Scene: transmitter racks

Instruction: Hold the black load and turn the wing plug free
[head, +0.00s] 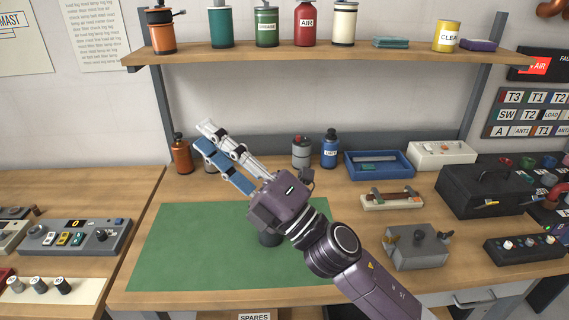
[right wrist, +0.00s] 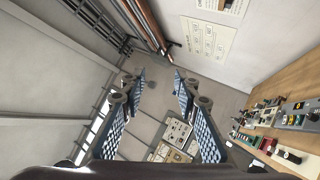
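My right gripper (head: 204,138) is raised over the green mat, reaching up and to the left. Its two fingers are apart with nothing between them; the right wrist view (right wrist: 158,82) also shows them spread and empty. I cannot make out the wing plug. My left gripper is in neither view.
The green mat (head: 178,250) is otherwise clear. To its right are a grey box with knobs (head: 417,249), a black case (head: 487,192) and a blue tray (head: 379,164). Bottles stand behind the mat, below a loaded shelf (head: 330,48). A control panel (head: 75,237) lies on the left bench.

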